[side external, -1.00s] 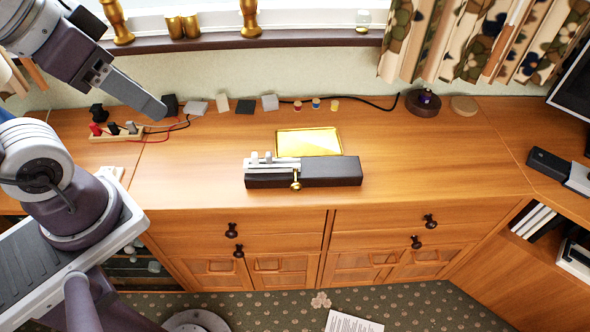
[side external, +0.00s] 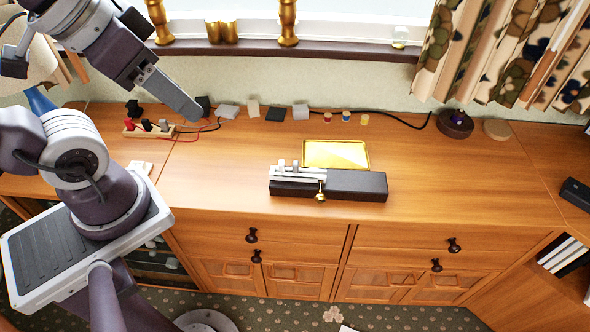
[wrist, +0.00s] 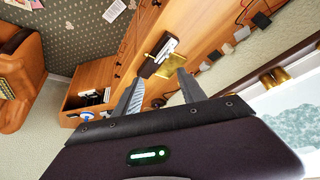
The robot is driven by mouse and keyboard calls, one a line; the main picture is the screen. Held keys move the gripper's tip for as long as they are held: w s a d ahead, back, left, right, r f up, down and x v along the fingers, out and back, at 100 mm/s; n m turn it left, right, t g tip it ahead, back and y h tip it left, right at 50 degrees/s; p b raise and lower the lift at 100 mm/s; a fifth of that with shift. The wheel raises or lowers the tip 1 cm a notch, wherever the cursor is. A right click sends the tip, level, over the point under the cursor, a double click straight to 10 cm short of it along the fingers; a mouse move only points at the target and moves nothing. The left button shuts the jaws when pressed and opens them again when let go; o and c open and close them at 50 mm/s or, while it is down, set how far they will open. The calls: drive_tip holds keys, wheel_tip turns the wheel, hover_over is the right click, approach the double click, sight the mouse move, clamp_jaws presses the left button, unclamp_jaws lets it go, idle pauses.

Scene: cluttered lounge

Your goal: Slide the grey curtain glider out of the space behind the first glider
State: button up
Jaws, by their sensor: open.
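A dark block (side external: 358,186) lies on the wooden sideboard, with a pale rail (side external: 312,177) along its left part. Two small pale upright gliders (side external: 288,166) stand close together near the rail's left end. They are too small to tell which is the grey one or the first one. A brass knob (side external: 320,191) hangs at the rail's right end. My gripper (side external: 193,110) is open and empty, in the air up and left of the block. The wrist view shows both fingers spread (wrist: 156,78), with the block (wrist: 152,65) far beyond them.
A shiny gold tray (side external: 336,154) lies just behind the block. Several small blocks (side external: 253,108), spools (side external: 346,116) and a black cable line the wall. A wooden rack with coloured plugs (side external: 147,129) sits at left. The sideboard top around the block (side external: 225,170) is mostly clear.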

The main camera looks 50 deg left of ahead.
drive_tip(key=shift+w, duration=0.25)
drive_tip(key=c, duration=0.3)
drive_tip(key=w, duration=0.2)
drive_tip(key=w+n+g, duration=0.1)
drive_tip(key=w, duration=0.1)
drive_tip(key=w+f+n, duration=0.1)
drive_tip(key=w, duration=0.1)
drive_tip(key=shift+w+f, duration=0.1)
drive_tip(key=shift+w, duration=0.2)
drive_tip(key=shift+c, duration=0.5)
drive_tip(key=n+g, duration=0.5)
drive_tip(key=n, duration=0.2)
hover_over(296, 162)
wheel_tip(296, 162, down, 23)
drive_tip(key=shift+f, duration=0.2)
wheel_tip(296, 162, down, 7)
drive_tip(key=shift+c, duration=0.4)
